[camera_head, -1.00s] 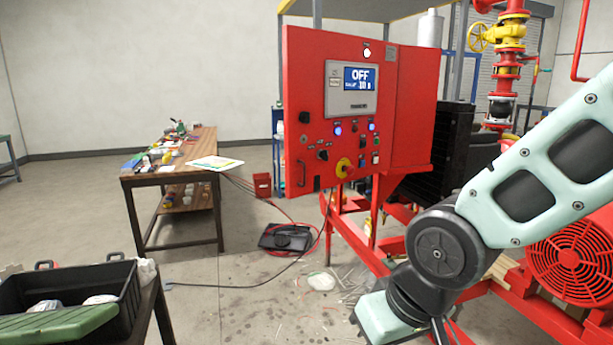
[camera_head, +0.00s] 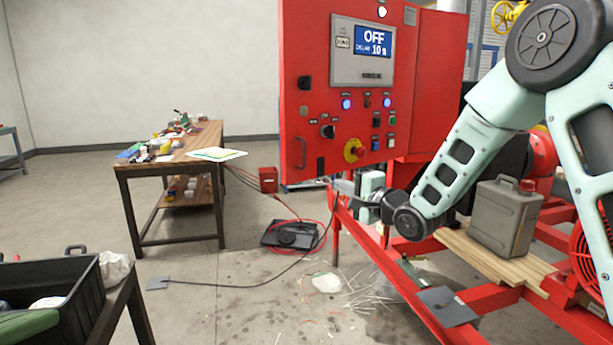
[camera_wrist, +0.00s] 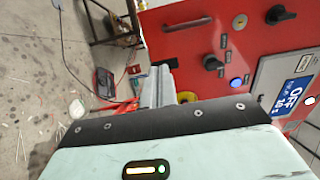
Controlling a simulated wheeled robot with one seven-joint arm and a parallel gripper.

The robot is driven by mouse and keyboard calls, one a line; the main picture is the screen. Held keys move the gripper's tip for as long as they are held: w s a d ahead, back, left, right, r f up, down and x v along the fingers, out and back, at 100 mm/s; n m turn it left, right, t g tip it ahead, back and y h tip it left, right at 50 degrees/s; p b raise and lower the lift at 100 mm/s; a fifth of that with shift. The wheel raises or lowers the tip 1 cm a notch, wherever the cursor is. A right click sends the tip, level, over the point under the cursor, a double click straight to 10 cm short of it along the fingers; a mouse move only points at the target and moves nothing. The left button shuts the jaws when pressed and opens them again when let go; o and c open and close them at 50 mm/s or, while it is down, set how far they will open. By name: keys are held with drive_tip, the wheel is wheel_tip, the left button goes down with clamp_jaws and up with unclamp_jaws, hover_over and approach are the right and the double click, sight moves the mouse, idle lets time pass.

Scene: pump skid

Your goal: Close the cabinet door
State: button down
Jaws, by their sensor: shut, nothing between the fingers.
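The cabinet door (camera_head: 318,90) is a red panel with an OFF display (camera_head: 365,45), knobs, blue lit buttons and a dark handle (camera_head: 302,153) near its lower left edge. It faces me. The cabinet body (camera_head: 432,80) is behind and to its right; I cannot tell how wide the gap between them is. My gripper (camera_head: 338,185) is shut and empty, close to the door's bottom edge; contact cannot be made out. In the wrist view, its grey fingers (camera_wrist: 155,86) are beside the door (camera_wrist: 185,50), with the handle (camera_wrist: 187,22) farther up.
Red skid beams (camera_head: 385,275) run below the cabinet. A grey canister (camera_head: 507,215) stands on wooden planks (camera_head: 495,258) at right. A workbench (camera_head: 180,160) is at left, and a black bin (camera_head: 75,295) is at lower left. Cables and debris lie on the floor between.

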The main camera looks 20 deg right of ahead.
drive_tip(key=p, duration=0.3)
approach(310, 174)
drive_tip(key=w+a+r, duration=0.1)
drive_tip(key=w+a, duration=0.3)
drive_tip(key=shift+x, duration=0.8)
drive_tip(key=shift+w+r, duration=0.1)
drive_tip(key=shift+w, duration=0.05)
